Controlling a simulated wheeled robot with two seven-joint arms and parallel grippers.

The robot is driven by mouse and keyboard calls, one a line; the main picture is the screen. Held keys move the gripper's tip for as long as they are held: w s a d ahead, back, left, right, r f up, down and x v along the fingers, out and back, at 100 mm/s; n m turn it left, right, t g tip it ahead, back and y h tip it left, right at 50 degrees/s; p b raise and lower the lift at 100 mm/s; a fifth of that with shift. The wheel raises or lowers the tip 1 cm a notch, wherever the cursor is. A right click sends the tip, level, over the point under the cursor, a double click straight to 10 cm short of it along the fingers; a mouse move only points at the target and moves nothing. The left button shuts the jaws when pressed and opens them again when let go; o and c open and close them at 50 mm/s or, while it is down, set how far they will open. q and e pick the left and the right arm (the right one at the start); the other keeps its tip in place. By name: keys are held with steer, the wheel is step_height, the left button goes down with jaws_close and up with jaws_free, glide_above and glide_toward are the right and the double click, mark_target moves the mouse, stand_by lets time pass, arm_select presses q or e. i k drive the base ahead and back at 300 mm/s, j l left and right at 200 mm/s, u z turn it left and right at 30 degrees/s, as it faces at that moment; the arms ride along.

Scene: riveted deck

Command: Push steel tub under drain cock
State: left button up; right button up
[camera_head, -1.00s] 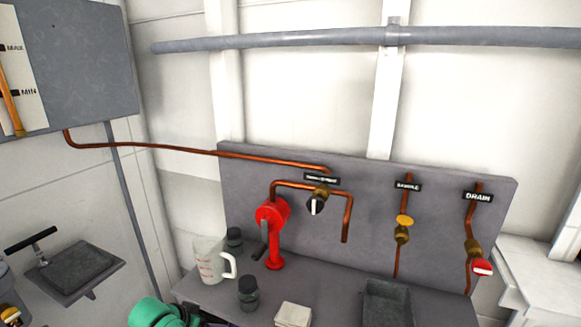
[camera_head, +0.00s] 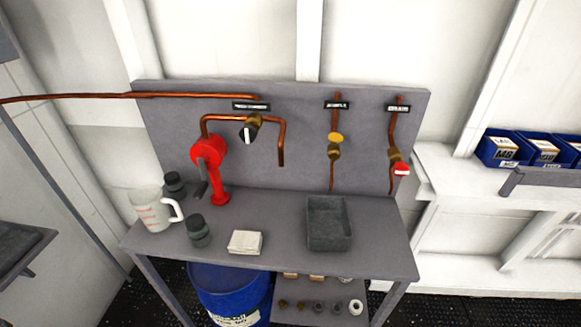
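The steel tub (camera_head: 343,241), a dark grey rectangular open tray, sits on the right part of the grey workbench (camera_head: 285,210). The drain cock (camera_head: 398,162), a brass valve with a red handle, is on the rightmost copper pipe of the back panel, under a small black label. The tub lies to the left of and in front of this pipe, below the middle pipe's yellow-handled valve (camera_head: 334,146). Neither gripper is in view.
A measuring jug (camera_head: 150,211), two dark jars (camera_head: 198,231) (camera_head: 173,184), a red hand pump (camera_head: 212,165) and a white cloth stack (camera_head: 245,242) occupy the bench's left and middle. Bench right of the tub is clear. A blue drum (camera_head: 228,290) stands below.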

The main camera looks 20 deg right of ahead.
mark_target(329, 228)
steer(key=i+j+z, duration=0.1)
steer(key=j+z, duration=0.75)
steer(key=j, duration=0.05)
